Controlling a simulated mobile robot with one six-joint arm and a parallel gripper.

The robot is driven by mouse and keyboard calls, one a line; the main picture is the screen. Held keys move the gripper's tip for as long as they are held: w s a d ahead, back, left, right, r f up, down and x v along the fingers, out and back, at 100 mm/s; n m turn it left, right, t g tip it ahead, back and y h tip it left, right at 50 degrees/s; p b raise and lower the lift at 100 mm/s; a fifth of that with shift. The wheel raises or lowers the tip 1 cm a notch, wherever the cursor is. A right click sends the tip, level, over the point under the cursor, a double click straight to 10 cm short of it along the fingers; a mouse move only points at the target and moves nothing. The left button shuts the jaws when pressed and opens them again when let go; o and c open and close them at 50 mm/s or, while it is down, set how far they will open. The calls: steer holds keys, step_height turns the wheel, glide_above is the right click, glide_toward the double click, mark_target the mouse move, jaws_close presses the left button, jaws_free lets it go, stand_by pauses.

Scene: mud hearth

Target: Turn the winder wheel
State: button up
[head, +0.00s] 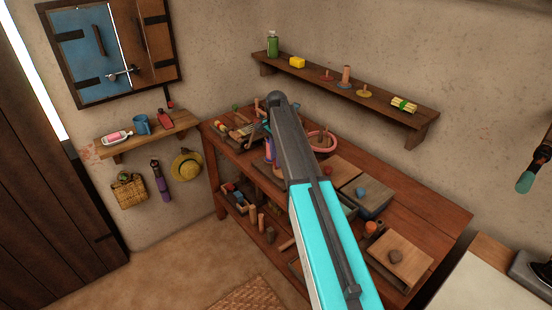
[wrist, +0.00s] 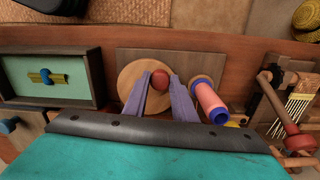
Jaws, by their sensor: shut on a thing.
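The winder wheel (wrist: 131,76) shows in the wrist view as a round, pale wooden disc on a brown board, with a red ball knob (wrist: 160,77) near its right part. My gripper (wrist: 160,84) has its two purple-grey fingers on either side of the knob, shut on it. A pink spool (wrist: 208,100) with a blue end stands just right of the disc. The lower part of the disc is hidden by my fingers and wrist. In the head view my arm covers the middle of the workbench (head: 440,220), and the wheel and fingers cannot be made out.
A wall shelf (head: 330,88) with small items hangs behind the bench.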

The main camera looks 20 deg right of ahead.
steer(key=shift+d, duration=0.1)
steer(key=o, duration=1)
steer(key=shift+o, duration=0.2)
steer(key=shift+r, duration=0.1)
step_height(320, 180, up, 14)
steer(key=b, duration=0.3)
steer(key=shift+f, duration=0.2)
